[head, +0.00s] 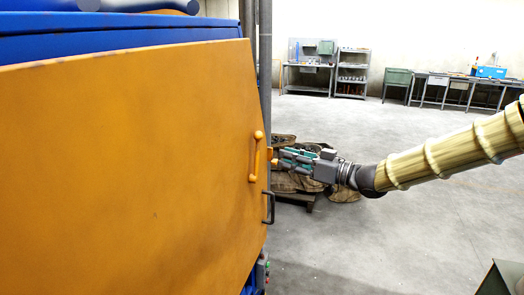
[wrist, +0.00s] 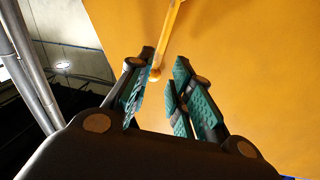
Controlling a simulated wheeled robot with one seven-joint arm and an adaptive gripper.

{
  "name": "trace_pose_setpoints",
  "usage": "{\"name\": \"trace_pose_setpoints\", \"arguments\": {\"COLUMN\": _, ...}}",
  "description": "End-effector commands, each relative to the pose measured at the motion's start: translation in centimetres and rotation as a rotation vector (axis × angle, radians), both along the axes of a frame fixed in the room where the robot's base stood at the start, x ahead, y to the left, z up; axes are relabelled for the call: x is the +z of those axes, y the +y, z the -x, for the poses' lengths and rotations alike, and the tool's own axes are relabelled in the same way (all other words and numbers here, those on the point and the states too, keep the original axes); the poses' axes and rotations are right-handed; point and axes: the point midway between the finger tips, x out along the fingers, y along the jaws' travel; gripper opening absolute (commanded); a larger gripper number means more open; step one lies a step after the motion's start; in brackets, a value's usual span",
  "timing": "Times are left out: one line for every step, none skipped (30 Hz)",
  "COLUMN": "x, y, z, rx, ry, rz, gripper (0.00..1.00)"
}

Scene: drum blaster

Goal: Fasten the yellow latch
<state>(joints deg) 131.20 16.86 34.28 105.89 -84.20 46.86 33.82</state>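The yellow latch (head: 256,157) is a short bar with rounded ends, standing upright near the right edge of a large orange door panel (head: 120,160). In the wrist view the latch (wrist: 169,38) comes down from the top, and its rounded lower end shows near the gap between my fingertips. My gripper (head: 276,161) is at the door's right edge, just right of the latch in the head view. In the wrist view my gripper (wrist: 164,62) has its teal-padded fingers apart, with nothing clearly held. I cannot tell whether a finger touches the latch.
A black handle (head: 269,207) sits below the latch at the door edge. The door belongs to a blue machine (head: 110,44). Brown sacks (head: 285,181) lie on a low pallet behind my gripper. Shelves and workbenches stand far back; the concrete floor on the right is mostly clear.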

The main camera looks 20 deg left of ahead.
Motion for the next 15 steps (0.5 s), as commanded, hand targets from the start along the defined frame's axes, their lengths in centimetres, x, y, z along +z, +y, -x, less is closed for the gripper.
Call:
{"name": "trace_pose_setpoints", "arguments": {"x": 0.1, "y": 0.7, "z": -0.1, "rx": 0.0, "ry": 0.003, "rz": 0.0, "gripper": 0.21}}
{"name": "trace_pose_setpoints", "arguments": {"x": 0.1, "y": 1.2, "z": -0.2, "rx": 0.0, "ry": 0.003, "rz": 0.0, "gripper": 0.21}}
{"name": "trace_pose_setpoints", "arguments": {"x": 0.2, "y": 1.9, "z": -0.4, "rx": 0.0, "ry": 0.002, "rz": 0.0, "gripper": 0.21}}
{"name": "trace_pose_setpoints", "arguments": {"x": 0.2, "y": 2.4, "z": -0.5, "rx": 0.001, "ry": 0.002, "rz": 0.0, "gripper": 0.21}}
{"name": "trace_pose_setpoints", "arguments": {"x": 0.2, "y": 2.9, "z": -0.6, "rx": 0.001, "ry": 0.003, "rz": 0.0, "gripper": 0.21}}
{"name": "trace_pose_setpoints", "arguments": {"x": 0.1, "y": 3.5, "z": -0.8, "rx": 0.0, "ry": 0.003, "rz": 0.0, "gripper": 0.21}}
{"name": "trace_pose_setpoints", "arguments": {"x": 0.2, "y": 3.9, "z": -0.9, "rx": 0.0, "ry": 0.003, "rz": -0.001, "gripper": 0.21}}
{"name": "trace_pose_setpoints", "arguments": {"x": 0.2, "y": 4.4, "z": -1.1, "rx": 0.0, "ry": 0.002, "rz": 0.0, "gripper": 0.21}}
{"name": "trace_pose_setpoints", "arguments": {"x": 0.2, "y": 5.1, "z": -1.2, "rx": 0.0, "ry": 0.003, "rz": 0.0, "gripper": 0.21}}
{"name": "trace_pose_setpoints", "arguments": {"x": 0.1, "y": 5.5, "z": -1.3, "rx": 0.0, "ry": 0.003, "rz": 0.001, "gripper": 0.21}}
{"name": "trace_pose_setpoints", "arguments": {"x": 0.1, "y": 5.9, "z": -1.4, "rx": 0.0, "ry": 0.003, "rz": 0.0, "gripper": 0.21}}
{"name": "trace_pose_setpoints", "arguments": {"x": 0.2, "y": 6.4, "z": -1.5, "rx": -0.001, "ry": 0.003, "rz": -0.001, "gripper": 0.21}}
{"name": "trace_pose_setpoints", "arguments": {"x": 0.2, "y": 6.8, "z": -1.6, "rx": -0.001, "ry": 0.003, "rz": -0.001, "gripper": 0.21}}
{"name": "trace_pose_setpoints", "arguments": {"x": 0.1, "y": 7.1, "z": -1.7, "rx": -0.001, "ry": 0.003, "rz": -0.001, "gripper": 0.21}}
{"name": "trace_pose_setpoints", "arguments": {"x": 0.1, "y": 7.5, "z": -1.8, "rx": 0.0, "ry": 0.003, "rz": -0.001, "gripper": 0.21}}
